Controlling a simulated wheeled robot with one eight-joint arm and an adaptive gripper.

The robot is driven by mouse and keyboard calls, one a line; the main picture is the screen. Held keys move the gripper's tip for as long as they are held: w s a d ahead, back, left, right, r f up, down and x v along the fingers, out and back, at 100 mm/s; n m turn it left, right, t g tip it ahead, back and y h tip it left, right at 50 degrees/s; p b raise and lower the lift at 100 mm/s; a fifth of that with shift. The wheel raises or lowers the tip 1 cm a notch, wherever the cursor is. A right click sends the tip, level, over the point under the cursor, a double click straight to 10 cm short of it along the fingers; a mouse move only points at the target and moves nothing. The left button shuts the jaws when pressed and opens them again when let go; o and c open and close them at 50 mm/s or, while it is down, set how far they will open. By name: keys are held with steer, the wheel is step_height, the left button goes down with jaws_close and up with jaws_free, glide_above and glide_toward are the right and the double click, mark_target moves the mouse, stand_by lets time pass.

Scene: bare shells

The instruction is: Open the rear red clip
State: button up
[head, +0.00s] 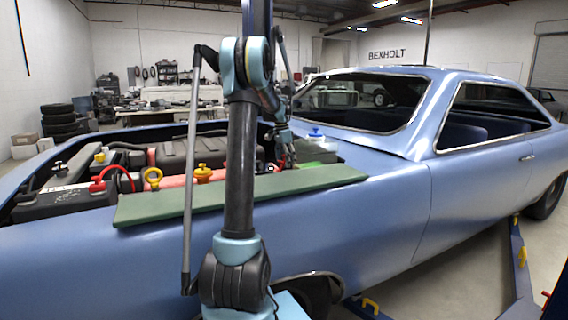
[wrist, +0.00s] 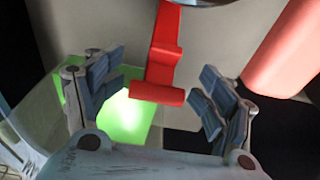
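A red clip (wrist: 163,60) with a bar-like lower end hangs down from the top of the wrist view. Its lower end lies between the two fingers of my gripper (wrist: 158,98) in the picture. The fingers stand wide apart, with a gap on each side of the clip, and hold nothing. In the head view my gripper (head: 287,158) is low in the engine bay, near a translucent tank with a blue cap (head: 316,133). My arm hides part of the bay, and I cannot clearly make out the clip there.
A pale red cylinder (wrist: 290,48) lies to the right of the clip. A bright green patch (wrist: 122,115) shows behind the fingers. A green mat (head: 310,178) covers the blue car's fender. A black battery (head: 65,200) and yellow caps (head: 203,172) are in the bay.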

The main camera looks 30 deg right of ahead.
mark_target(282, 161)
step_height(282, 161, up, 12)
steer(key=a, duration=0.1)
steer(key=shift+a, duration=0.4)
steer(key=shift+w+f, duration=0.1)
stand_by(0.5)
